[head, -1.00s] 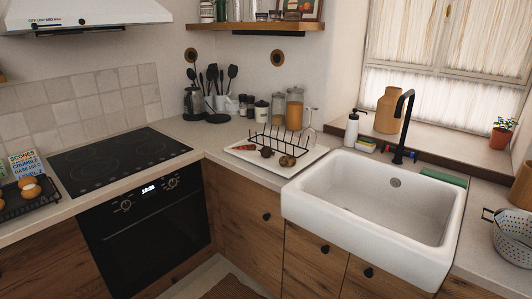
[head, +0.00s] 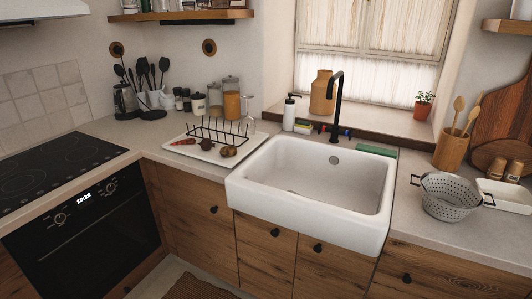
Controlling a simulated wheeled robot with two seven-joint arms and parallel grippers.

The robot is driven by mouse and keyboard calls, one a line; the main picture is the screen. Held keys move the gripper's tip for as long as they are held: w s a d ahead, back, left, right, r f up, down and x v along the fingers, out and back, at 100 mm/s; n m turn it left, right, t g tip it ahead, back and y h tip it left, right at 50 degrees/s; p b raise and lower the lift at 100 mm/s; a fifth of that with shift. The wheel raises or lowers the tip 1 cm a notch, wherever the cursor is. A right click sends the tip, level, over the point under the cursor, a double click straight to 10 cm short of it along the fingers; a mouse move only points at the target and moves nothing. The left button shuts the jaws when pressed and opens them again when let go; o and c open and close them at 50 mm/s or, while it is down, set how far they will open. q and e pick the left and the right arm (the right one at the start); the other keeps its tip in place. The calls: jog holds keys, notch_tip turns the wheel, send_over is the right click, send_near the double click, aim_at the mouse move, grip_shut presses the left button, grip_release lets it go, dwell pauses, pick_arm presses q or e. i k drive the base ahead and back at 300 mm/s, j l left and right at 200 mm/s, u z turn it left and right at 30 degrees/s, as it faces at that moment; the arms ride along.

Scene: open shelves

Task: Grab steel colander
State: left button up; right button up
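The steel colander (head: 449,198) stands upright on the counter to the right of the white sink in the head view. It is a grey, perforated bowl with dark handles, one at the left rim and one at the right. It looks empty inside. Neither of my grippers is in the head view, so nothing of mine is near the colander in this picture.
The sink (head: 312,195) is left of the colander. A wooden utensil holder (head: 451,149) stands behind it, and a white tray (head: 505,196) lies close to its right. The counter in front of the colander (head: 440,242) is clear.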

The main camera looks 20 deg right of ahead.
aim_at(448, 197)
jog(key=z, duration=1.8)
jog(key=j+z, duration=0.3)
jog(key=z, duration=0.15)
jog(key=k, duration=0.05)
